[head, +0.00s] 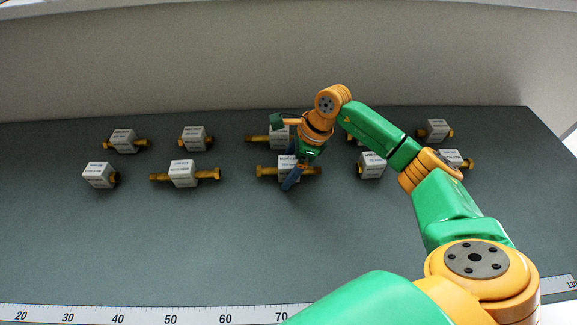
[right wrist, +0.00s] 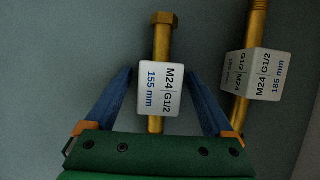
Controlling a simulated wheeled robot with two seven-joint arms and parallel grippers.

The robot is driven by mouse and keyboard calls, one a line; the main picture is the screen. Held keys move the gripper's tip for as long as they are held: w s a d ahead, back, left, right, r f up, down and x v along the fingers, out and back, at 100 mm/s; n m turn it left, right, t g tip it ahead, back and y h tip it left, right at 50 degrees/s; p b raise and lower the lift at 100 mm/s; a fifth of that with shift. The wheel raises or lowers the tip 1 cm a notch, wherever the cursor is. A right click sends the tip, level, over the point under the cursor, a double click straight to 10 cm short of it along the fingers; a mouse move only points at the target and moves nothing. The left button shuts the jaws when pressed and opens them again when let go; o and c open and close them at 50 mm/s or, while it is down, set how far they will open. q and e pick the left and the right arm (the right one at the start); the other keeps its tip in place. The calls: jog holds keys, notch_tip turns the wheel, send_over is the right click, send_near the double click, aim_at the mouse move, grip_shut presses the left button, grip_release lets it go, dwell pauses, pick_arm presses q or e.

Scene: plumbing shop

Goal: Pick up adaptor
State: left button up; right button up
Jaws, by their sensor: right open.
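Several brass adaptors, each with a white labelled block around its middle, lie on the dark table. My right gripper (head: 294,178) is over the front-row adaptor (head: 265,171) near the middle. In the right wrist view this adaptor (right wrist: 158,88) reads "M24 | G1/2 155 mm" and lies between the two blue fingers of the right gripper (right wrist: 160,100). The fingers are open, one on each side of the white block, with gaps visible. Its lower end is hidden by the green gripper body. My left gripper is not in view.
A second adaptor (right wrist: 258,75) marked "185 mm" lies close to the right finger in the right wrist view. A ruler strip (head: 145,313) runs along the table's front edge. The front table area is clear.

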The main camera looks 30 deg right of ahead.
jog(key=shift+r, duration=0.1)
grip_shut()
jog(key=shift+r, duration=0.1)
